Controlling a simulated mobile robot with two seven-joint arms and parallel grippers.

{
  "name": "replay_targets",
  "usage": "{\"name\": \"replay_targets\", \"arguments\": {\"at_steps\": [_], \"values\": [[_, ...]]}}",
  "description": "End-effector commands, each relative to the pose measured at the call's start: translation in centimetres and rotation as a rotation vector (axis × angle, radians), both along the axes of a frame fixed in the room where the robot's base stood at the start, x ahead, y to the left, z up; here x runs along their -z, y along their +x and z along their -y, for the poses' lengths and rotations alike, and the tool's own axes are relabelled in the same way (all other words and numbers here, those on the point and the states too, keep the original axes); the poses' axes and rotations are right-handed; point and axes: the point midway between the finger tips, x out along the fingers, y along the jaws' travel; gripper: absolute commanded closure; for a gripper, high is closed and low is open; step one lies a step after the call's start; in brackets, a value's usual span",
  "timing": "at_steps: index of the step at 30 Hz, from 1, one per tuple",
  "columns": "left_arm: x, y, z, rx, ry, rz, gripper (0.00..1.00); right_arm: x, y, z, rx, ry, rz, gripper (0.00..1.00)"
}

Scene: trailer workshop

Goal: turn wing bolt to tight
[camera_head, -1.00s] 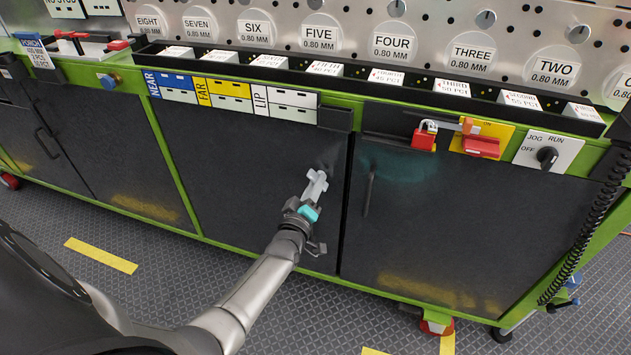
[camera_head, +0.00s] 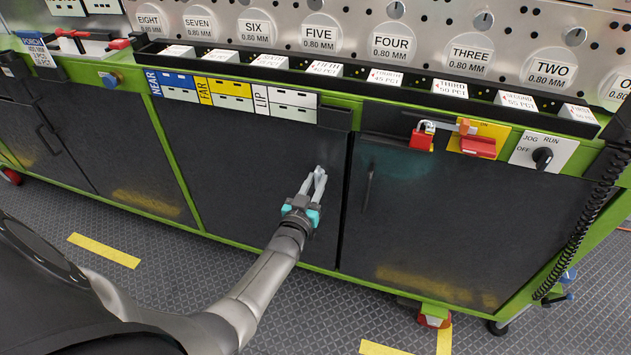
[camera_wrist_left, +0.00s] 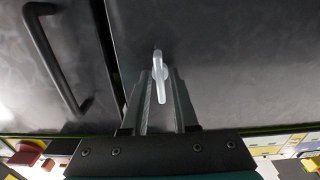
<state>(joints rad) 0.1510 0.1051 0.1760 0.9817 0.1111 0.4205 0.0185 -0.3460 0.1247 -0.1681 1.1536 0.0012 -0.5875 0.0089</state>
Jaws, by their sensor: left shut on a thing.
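The wing bolt (camera_wrist_left: 159,78) is a small light-grey piece on the dark cabinet door. In the left wrist view it stands between the two fingers, its long side running along them. In the head view it is mostly hidden behind the fingertips, near the door's right edge. My left gripper (camera_head: 317,179) points at the door and is shut on the wing bolt; its fingers also show in the left wrist view (camera_wrist_left: 160,92). No tightness mark shows by the bolt. My right gripper is not in view.
A door handle (camera_head: 368,190) stands out from the door to the right; it also shows in the left wrist view (camera_wrist_left: 55,58). Above are a red padlock (camera_head: 421,138), a selector switch (camera_head: 543,157) and a black label tray (camera_head: 225,66). The floor in front is clear.

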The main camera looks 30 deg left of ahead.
Motion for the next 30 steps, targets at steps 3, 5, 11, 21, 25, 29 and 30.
{"name": "replay_targets", "arguments": {"at_steps": [3, 5, 11, 21, 25, 29, 30], "values": [[-0.01, 0.0, 0.01, 0.0, 0.033, -0.008, 1.0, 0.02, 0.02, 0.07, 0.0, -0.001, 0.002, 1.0], [-0.01, 0.0, 0.01, 0.0, 0.044, -0.011, 1.0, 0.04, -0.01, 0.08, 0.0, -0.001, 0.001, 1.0], [-0.01, 0.0, 0.0, 0.0, 0.059, -0.014, 1.0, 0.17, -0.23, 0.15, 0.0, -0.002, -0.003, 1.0], [0.0, 0.0, 0.0, 0.0, 0.059, -0.014, 0.69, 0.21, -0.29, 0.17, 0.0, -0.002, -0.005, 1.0], [0.0, 0.0, 0.0, 0.0, 0.058, -0.014, 0.57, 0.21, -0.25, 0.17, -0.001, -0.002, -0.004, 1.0], [0.0, 0.0, -0.01, 0.0, 0.058, -0.014, 0.57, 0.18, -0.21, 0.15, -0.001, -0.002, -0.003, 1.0], [0.0, 0.0, -0.01, 0.0, 0.058, -0.014, 0.57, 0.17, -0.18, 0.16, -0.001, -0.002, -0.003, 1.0]]}}
